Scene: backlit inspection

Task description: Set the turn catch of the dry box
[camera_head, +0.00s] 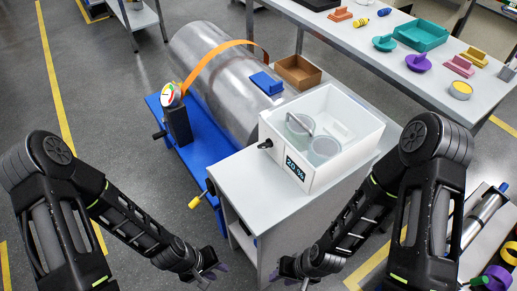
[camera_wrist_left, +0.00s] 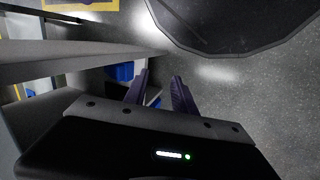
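A large metal cylinder (camera_head: 215,85) with an orange strap lies on a blue stand (camera_head: 205,148) left of the box, with a dial gauge (camera_head: 171,95) beside it. A brown tray (camera_head: 298,72) sits behind. A long table (camera_head: 350,40) with coloured parts stands at the back right.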

